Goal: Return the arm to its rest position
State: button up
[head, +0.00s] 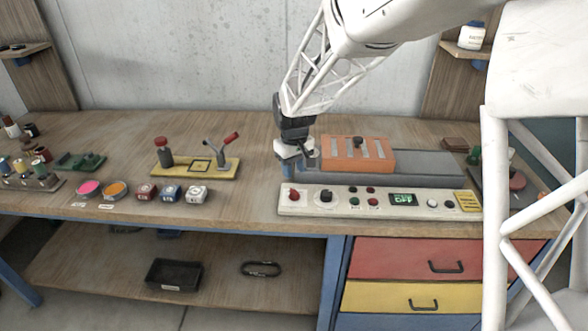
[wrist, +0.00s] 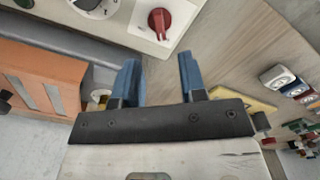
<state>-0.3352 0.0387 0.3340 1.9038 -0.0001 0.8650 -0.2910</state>
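My gripper (head: 288,167) is in the head view above the bench, at the left end of the grey machine with the orange block. In the wrist view its two blue fingers (wrist: 160,80) stand apart with nothing between them, so it is open and empty. The fingers point down towards the bench top and the left end of the control panel. My white lattice arm reaches down from the upper right.
The control panel (head: 335,209) with knobs and a lit display lies in front of the orange block (head: 345,160). A yellow plate (head: 215,171) with a red-handled lever stands to the left. Small boxes (head: 171,194) and paint pots (head: 89,188) lie farther left. Shelves flank the back wall.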

jog(key=s+d+r+m+t, duration=0.1)
jog(key=s+d+r+m, duration=0.1)
jog(key=s+d+r, duration=0.5)
jog(key=s+d+r+m, duration=0.2)
jog(key=s+d+r, duration=0.2)
jog(key=s+d, duration=0.4)
jog(key=s+d+m, duration=0.1)
jog(key=s+d, duration=0.3)
jog(key=s, duration=0.6)
jog(key=s+d+r+m+t, duration=0.1)
jog(key=s+d, duration=0.3)
jog(key=s, duration=0.6)
jog(key=shift+s+r+m+t, duration=0.25)
jog(key=shift+m+t, duration=0.05)
jog(key=shift+m, duration=0.4)
